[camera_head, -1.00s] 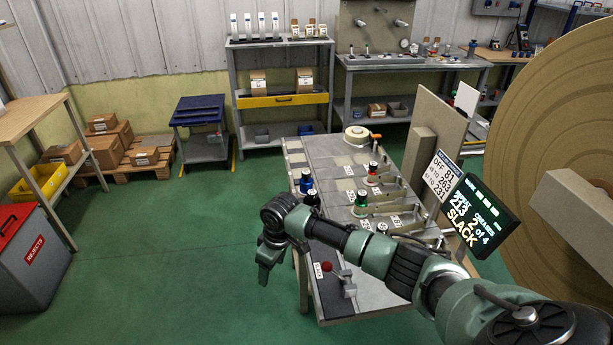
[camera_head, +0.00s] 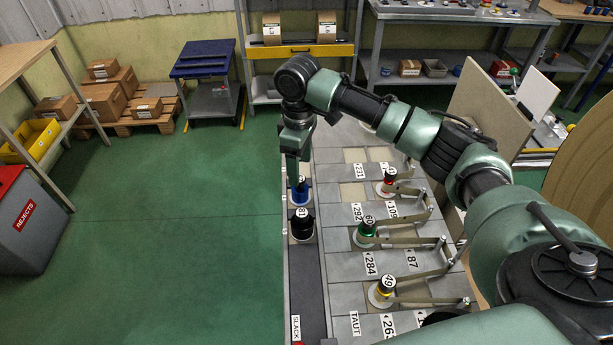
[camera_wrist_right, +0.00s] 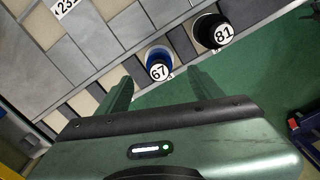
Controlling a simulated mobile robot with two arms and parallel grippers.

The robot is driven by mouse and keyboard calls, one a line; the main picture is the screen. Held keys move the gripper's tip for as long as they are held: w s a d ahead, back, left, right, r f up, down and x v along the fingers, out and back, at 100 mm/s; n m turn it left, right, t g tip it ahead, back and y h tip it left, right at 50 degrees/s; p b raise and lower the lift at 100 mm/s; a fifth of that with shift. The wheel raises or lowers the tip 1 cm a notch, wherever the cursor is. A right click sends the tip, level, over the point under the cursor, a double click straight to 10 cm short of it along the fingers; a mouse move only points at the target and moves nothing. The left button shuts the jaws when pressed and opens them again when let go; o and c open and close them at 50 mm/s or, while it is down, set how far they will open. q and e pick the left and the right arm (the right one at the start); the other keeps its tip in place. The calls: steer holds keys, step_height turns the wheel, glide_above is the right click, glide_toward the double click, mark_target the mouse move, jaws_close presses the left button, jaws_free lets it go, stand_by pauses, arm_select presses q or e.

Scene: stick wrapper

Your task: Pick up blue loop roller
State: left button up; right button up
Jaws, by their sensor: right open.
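The blue loop roller (camera_head: 300,195) stands on the left edge of the grey table, just behind the black roller (camera_head: 302,226). In the right wrist view the blue roller (camera_wrist_right: 158,63), its top marked 67, lies just beyond the fingertips, and the black roller (camera_wrist_right: 212,30), marked 81, is to its right. My right gripper (camera_head: 297,172) points down at the blue roller, partly covering it. In the wrist view its two fingers (camera_wrist_right: 161,84) are apart with nothing between them. Contact with the roller cannot be told. My left gripper is not in view.
A tan upright board (camera_head: 485,112) stands at the right.

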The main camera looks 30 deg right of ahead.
mark_target(300, 188)
steer(key=shift+s+a+f, duration=0.15)
steer(key=shift+s+f, duration=0.05)
steer(key=shift+f, duration=0.65)
steer(key=shift+a+f+p, duration=0.1)
steer(key=shift+f+p, duration=0.2)
steer(key=shift+f, duration=0.05)
steer(key=f, duration=0.3)
steer(key=f+p, duration=0.1)
steer(key=shift+w+d+f, duration=0.3)
steer(key=shift+f, duration=0.2)
steer(key=shift+a, duration=0.1)
steer(key=c, duration=1.3)
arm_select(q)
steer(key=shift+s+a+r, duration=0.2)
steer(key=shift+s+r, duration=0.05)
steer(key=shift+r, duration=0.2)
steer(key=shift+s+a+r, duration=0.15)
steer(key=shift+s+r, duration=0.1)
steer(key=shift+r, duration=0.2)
arm_select(e)
jaws_close()
